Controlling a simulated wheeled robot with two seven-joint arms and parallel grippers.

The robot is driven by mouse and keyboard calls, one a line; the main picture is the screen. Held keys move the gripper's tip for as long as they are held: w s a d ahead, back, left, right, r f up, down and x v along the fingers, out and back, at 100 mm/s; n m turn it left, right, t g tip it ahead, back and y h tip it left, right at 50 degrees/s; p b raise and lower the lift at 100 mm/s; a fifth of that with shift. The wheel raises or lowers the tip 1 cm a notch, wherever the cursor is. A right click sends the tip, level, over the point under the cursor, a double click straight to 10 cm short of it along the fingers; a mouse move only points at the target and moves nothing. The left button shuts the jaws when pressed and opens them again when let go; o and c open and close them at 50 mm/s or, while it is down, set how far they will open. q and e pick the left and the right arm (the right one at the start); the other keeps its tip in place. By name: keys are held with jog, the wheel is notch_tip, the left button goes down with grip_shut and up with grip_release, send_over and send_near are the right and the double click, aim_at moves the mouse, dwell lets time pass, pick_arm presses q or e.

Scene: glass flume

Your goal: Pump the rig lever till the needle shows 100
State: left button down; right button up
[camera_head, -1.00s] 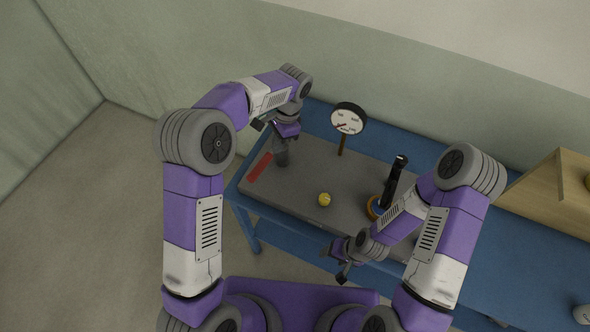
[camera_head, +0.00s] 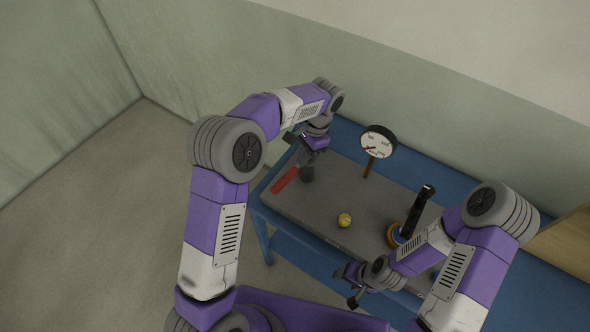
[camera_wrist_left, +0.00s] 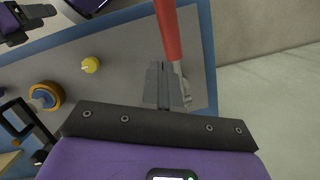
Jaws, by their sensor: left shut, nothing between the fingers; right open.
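The rig is a grey plate (camera_head: 325,203) on a blue table. Its red lever handle (camera_head: 285,180) is at the left end, beside a grey post (camera_head: 307,171). The red handle also shows in the left wrist view (camera_wrist_left: 168,30). A round white gauge (camera_head: 378,142) stands on a stalk behind; its red needle points left, but the numbers are too small to read. My left gripper (camera_head: 304,140) is above the lever end, its fingers (camera_wrist_left: 162,85) shut and empty close to the red handle; contact cannot be told. My right gripper (camera_head: 350,284) is open and empty at the front edge.
A yellow knob (camera_head: 344,220) sits mid-plate. A black upright handle (camera_head: 418,210) and an orange-and-blue ringed part (camera_head: 394,236) stand at the right, close to my right arm. A wooden box (camera_head: 568,243) is at the far right. The wall is close behind.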

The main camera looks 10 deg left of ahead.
pick_arm(q)
jog(key=a+r+n+h, duration=0.1)
jog(key=a+r+n, duration=0.2)
jog(key=n, duration=0.8)
jog(key=w+a+r+n+g+h, duration=0.1)
jog(key=r+n, duration=0.5)
jog(key=n, duration=0.6)
jog(key=a+h, duration=0.1)
jog(key=a, duration=0.1)
jog(key=shift+w+a+r+g+b, duration=0.2)
jog(key=shift+w+a+g+b, duration=0.1)
jog(key=b, duration=0.3)
send_near(285, 176)
jog(key=x, duration=0.5)
jog(key=shift+a+f, duration=0.1)
jog(key=shift+f, duration=0.1)
jog(key=shift+x, duration=0.8)
